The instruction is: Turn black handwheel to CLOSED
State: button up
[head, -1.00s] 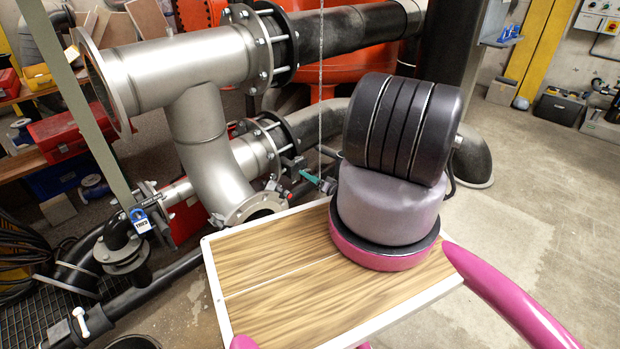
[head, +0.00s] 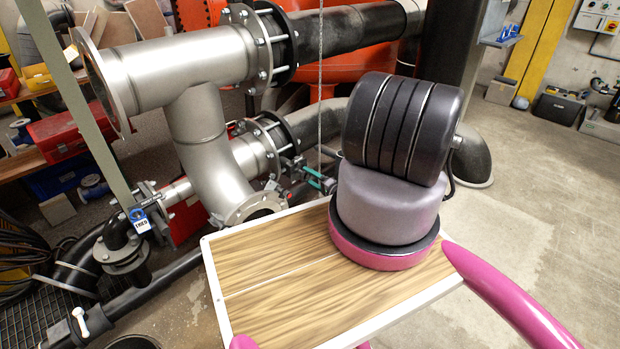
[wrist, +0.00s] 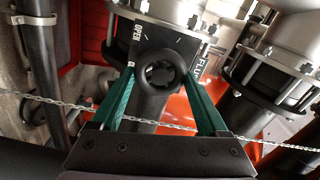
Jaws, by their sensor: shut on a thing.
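The black handwheel (wrist: 159,88) sits in the middle of the wrist view, in front of a dark plate (wrist: 146,40) lettered OPEN on its left side. The green fingers of my gripper (wrist: 160,72) reach up on both sides of the wheel and are shut on it. A pointer or CLOSED mark cannot be made out clearly; part of the plate is hidden by the wheel. In the head view my gripper (head: 319,181) shows small and green beside the pipework, left of my arm, and the wheel cannot be made out there.
A thin chain (wrist: 60,104) crosses the wrist view close to the gripper; it hangs vertically in the head view (head: 320,75). Grey flanged pipes (head: 205,120) stand left of the gripper. A blue-and-white tag (head: 140,220) hangs at lower left. The floor at right (head: 545,200) is open.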

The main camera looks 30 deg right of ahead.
jog(key=shift+s+f, duration=0.1)
jog(key=shift+f, duration=0.05)
jog(key=o, duration=1.2)
jog(key=shift+o, duration=0.2)
jog(key=v, duration=1)
jog(key=shift+s+d, duration=0.2)
jog(key=shift+s, duration=0.15)
jog(key=shift+s, duration=0.1)
